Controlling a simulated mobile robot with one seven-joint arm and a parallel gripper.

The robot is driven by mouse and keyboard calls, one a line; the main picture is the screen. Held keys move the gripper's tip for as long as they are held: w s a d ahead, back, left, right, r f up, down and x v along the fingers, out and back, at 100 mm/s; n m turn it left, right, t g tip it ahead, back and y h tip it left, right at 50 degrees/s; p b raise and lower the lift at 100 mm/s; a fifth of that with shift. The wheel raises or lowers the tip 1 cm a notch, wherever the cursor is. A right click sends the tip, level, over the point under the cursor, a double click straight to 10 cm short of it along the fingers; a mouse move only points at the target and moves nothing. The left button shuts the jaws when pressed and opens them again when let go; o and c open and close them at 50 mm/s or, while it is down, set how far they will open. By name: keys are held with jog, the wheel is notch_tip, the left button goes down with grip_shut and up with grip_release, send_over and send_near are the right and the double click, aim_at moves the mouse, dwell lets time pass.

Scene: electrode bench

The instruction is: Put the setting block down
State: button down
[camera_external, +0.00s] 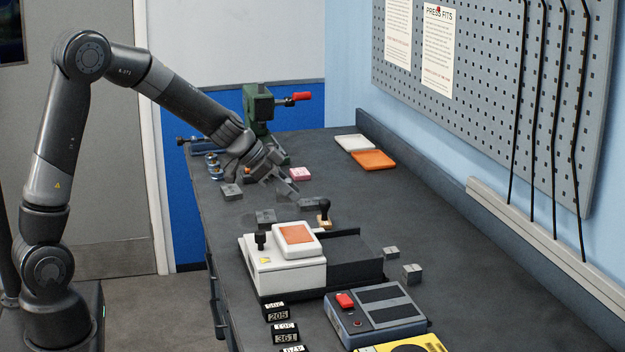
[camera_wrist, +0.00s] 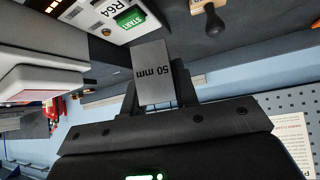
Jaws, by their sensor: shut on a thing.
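The setting block (camera_wrist: 154,70) is a grey block marked "50 mm". In the wrist view it sits between the two fingers of my gripper (camera_wrist: 160,98), which is shut on it. In the external view my gripper (camera_external: 282,186) is above the dark bench, behind the white machine. I cannot clearly tell the held block from the grey fingers there. Whether the block touches the bench cannot be told.
The white machine (camera_external: 280,268) with an orange-topped pad stands ahead of a dark-handled stamp (camera_external: 324,213). Loose grey blocks lie near the gripper (camera_external: 232,191) and at right (camera_external: 412,273). A pink block (camera_external: 299,174) and green vise (camera_external: 258,108) are behind. Bench beside the trays is clear.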

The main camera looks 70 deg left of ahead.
jog(key=w+d+m+h, duration=0.1)
jog(key=w+d, duration=0.3)
jog(key=d, duration=0.3)
jog(key=w+d+m+g+h, duration=0.1)
jog(key=w+d, duration=0.2)
jog(key=d, duration=0.4)
jog(key=w+d+m, duration=0.1)
jog(key=w+d, duration=0.3)
jog(key=d, duration=0.3)
jog(key=w+d+m, duration=0.1)
jog(key=d, duration=0.6)
jog(key=w+d+m+h, duration=0.1)
jog(key=d, duration=0.6)
jog(key=w+d+m+g+h, duration=0.1)
jog(key=d, duration=0.6)
jog(key=shift+w+f, duration=0.1)
jog(key=shift+f, duration=0.1)
jog(key=w+a+f, duration=0.4)
jog(key=w+a, duration=0.1)
jog(key=w+a+f, duration=0.2)
jog(key=a, duration=0.1)
jog(key=shift+w+f, duration=0.25)
jog(key=shift+f, duration=2.05)
jog(key=c, duration=1.1)
grip_release()
jog(key=shift+f, duration=0.2)
